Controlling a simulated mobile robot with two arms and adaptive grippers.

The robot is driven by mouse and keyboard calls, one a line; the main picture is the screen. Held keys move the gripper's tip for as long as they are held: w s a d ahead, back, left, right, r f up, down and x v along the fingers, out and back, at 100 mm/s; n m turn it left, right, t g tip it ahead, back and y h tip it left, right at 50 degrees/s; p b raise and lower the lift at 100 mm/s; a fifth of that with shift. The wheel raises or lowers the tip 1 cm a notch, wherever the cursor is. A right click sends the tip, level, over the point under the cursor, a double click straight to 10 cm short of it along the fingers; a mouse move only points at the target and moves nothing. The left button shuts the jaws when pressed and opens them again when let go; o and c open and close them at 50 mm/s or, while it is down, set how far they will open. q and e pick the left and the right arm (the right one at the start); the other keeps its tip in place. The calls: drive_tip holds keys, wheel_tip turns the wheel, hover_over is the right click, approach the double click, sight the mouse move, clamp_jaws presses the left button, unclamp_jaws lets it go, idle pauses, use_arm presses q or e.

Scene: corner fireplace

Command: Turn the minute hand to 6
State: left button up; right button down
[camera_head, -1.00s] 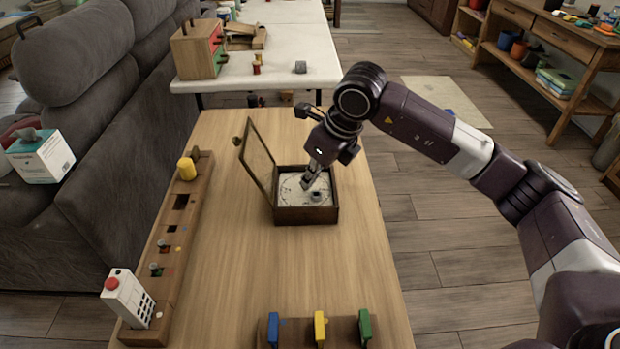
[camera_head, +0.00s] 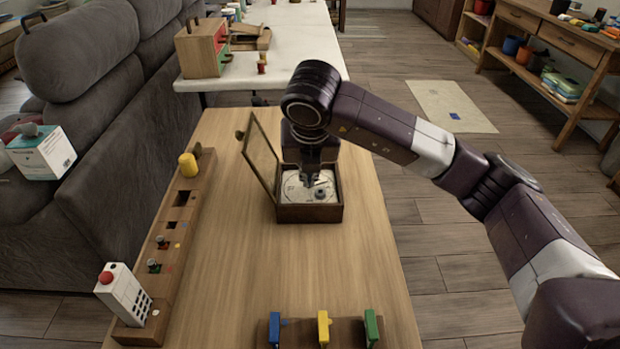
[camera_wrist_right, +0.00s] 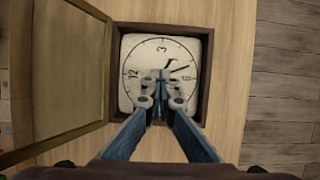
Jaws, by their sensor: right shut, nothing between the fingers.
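A small wooden clock box (camera_head: 310,214) stands on the table with its glazed lid (camera_head: 262,160) swung open to the left. Its white dial (camera_head: 292,190) also shows in the right wrist view (camera_wrist_right: 138,97), with 3 at top, 12 left and 6 right. A dark hand (camera_wrist_right: 180,69) points right, slightly above the 6; a shorter dark mark (camera_wrist_right: 168,63) lies beside it. My right gripper (camera_wrist_right: 161,78) is shut and empty over the dial's middle, covering the hands' pivot. In the head view it (camera_head: 308,182) points down beside a grey knob (camera_head: 320,190); contact is unclear. My left gripper is out of view.
A wooden block rail (camera_head: 185,220) with a yellow cylinder and a white keypad box (camera_head: 124,292) runs along the table's left side. A rack with blue, yellow and green pieces (camera_head: 323,328) stands at the front. The table between is clear.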

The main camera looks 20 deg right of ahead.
drive_tip(key=shift+s+f+m+h, duration=0.1)
drive_tip(key=shift+f+m+h, duration=0.2)
drive_tip(key=shift+m, duration=0.5)
drive_tip(key=c, duration=2)
unclamp_jaws()
drive_tip(key=shift+o, duration=0.2)
drive_tip(key=shift+r, duration=0.1)
drive_tip(key=v, duration=1.1)
drive_tip(key=shift+r, duration=0.45)
